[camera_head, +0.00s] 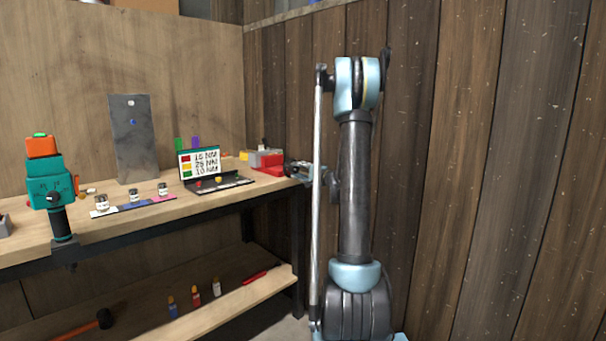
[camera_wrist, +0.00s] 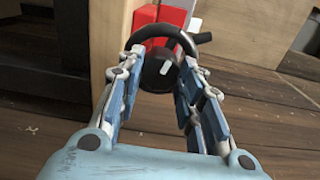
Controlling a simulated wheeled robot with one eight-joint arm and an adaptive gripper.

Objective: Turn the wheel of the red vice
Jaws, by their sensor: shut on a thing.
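The red vice (camera_head: 267,164) sits at the right end of the workbench in the head view, with a grey part beside it. In the wrist view its red body (camera_wrist: 172,20) is at the top, beside the wooden bench edge. Its wheel (camera_wrist: 162,30) is a dark ring with a black hub bearing a white mark, and a black handle knob (camera_wrist: 204,38) sticks out at the right. My gripper (camera_wrist: 162,60) is shut on the wheel, one finger at each side of the ring. In the head view my gripper (camera_head: 299,171) is small at the vice's right side, hiding the wheel.
The workbench (camera_head: 215,198) carries a teal and orange tool (camera_head: 48,180), a grey upright plate (camera_head: 132,138), a small labelled display (camera_head: 199,161) and several jars. A lower shelf (camera_head: 235,302) holds small bottles and a hammer. A wooden wall stands close behind my arm.

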